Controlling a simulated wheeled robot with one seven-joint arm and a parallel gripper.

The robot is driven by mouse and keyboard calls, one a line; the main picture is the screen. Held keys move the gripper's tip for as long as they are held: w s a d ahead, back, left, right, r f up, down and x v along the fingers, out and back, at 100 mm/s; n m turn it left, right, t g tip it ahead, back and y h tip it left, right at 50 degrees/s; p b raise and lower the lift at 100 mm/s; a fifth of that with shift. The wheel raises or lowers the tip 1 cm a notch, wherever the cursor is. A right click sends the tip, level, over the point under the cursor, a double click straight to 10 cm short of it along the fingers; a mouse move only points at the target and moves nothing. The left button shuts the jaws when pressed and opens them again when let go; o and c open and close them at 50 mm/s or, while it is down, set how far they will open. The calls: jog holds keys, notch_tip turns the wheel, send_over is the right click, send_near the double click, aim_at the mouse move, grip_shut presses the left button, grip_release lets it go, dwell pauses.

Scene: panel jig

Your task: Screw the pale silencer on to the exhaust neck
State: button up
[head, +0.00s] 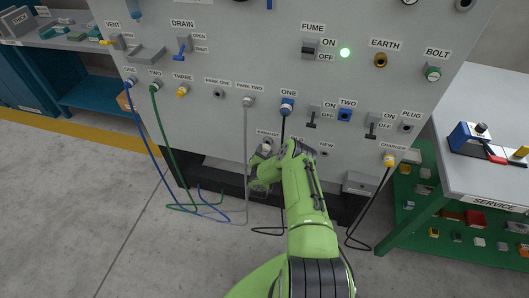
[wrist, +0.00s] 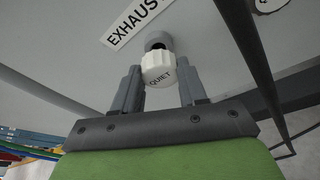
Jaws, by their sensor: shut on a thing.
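The pale silencer (wrist: 157,69), a white ribbed knob marked QUIET, shows in the wrist view between the fingertips of my gripper (wrist: 159,79). My gripper is shut on it. The grey exhaust neck (wrist: 158,40) sticks out of the panel directly behind the silencer, beside the EXHAUST label (wrist: 132,22). The silencer sits at the neck's end and looks in line with it; how far it is threaded on cannot be told. In the head view the EXHAUST label (head: 268,133) is low on the panel, and my arm hides much of the area below and right of it.
The grey panel (head: 225,60) carries switches, plugs and labels. A grey hose (head: 247,140) hangs left of my gripper and a black cable (head: 283,127) hangs close to my arm. The service bench (head: 490,175) stands at right. Open floor (head: 70,210) lies at left.

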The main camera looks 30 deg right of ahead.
jog(key=shift+w+d+b, duration=0.75)
jog(key=shift+d+b, duration=0.1)
jog(key=shift+b, duration=0.05)
dwell(0.8)
jog(key=o, duration=1.3)
jog(key=shift+c, duration=0.2)
jog(key=p+v, duration=1.1)
jog(key=v, duration=0.4)
jog(key=shift+s+a, duration=0.25)
jog(key=shift+s, duration=0.05)
